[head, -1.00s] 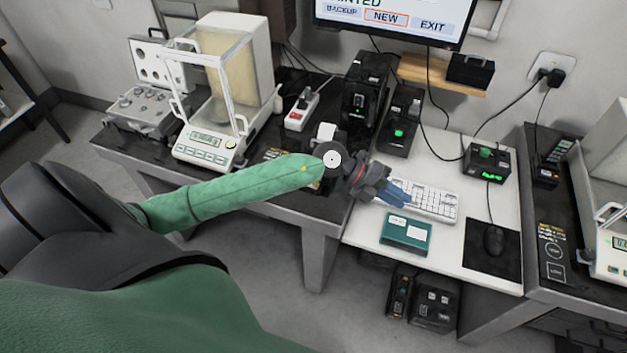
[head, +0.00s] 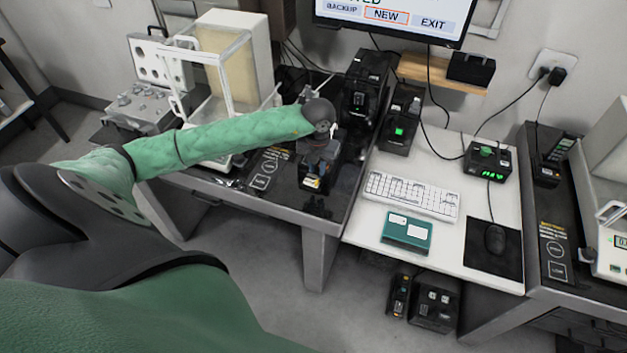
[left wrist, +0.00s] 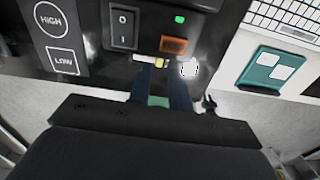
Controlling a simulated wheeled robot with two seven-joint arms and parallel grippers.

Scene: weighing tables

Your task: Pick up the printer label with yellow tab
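The printer label with yellow tab shows in the left wrist view as a small white strip with a yellow end (left wrist: 158,63), at the front of the black printer. In the head view it is a small white and yellow patch (head: 311,183). My left gripper (left wrist: 161,78) has its two blue fingers apart, with the tips just short of the label and nothing seen held between them. In the head view the left gripper (head: 315,164) points down over the printer, and its fingers are hard to make out. My right gripper is not in view.
A tall black device (head: 362,95) stands behind the gripper. A keyboard (head: 410,196), a teal box (head: 406,233) and a mouse (head: 494,238) lie on the white table to the right.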

